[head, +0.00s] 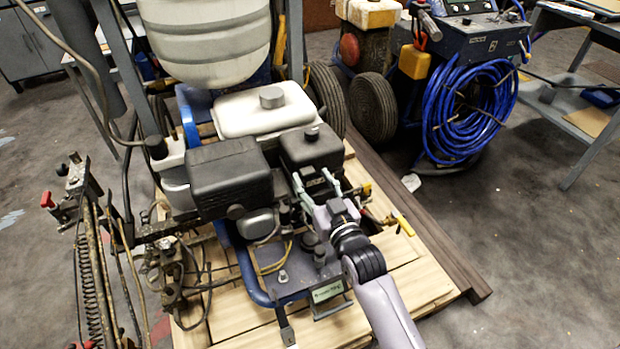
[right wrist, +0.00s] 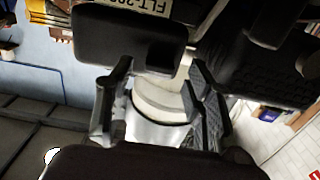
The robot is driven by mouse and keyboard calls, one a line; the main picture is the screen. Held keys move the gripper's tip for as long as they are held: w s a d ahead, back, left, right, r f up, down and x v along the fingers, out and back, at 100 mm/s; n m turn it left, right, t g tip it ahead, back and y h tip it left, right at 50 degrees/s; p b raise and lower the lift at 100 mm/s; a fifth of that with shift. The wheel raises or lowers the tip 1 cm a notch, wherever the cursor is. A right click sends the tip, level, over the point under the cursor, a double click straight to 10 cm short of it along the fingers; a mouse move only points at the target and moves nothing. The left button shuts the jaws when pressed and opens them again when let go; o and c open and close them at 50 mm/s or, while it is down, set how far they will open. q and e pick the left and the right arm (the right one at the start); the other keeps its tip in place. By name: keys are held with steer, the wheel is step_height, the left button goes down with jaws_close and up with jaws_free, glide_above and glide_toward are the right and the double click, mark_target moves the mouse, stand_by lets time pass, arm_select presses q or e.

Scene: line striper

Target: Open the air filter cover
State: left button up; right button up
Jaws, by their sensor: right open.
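A black box with a round knob on top (head: 310,147), which looks like the air filter cover, sits on the engine beside the white tank. It appears shut. My right gripper (head: 317,182) is open at the near side of this box, with its two fingers spread. I cannot tell if they touch it. In the right wrist view, the open fingers (right wrist: 160,70) have a rounded black housing (right wrist: 130,38) just beyond them. No object is clearly gripped. My left gripper is not in view.
A larger black housing (head: 228,178) stands left of the box, and the white tank (head: 263,110) behind. Hoses and a yellow-handled valve (head: 403,224) are close to my right arm. The engine stands on a wooden pallet (head: 425,275). Open floor lies to the right.

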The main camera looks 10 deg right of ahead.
steer(key=shift+w+a, duration=0.2)
steer(key=shift+w, duration=0.95)
steer(key=shift+c, duration=0.4)
jaws_close()
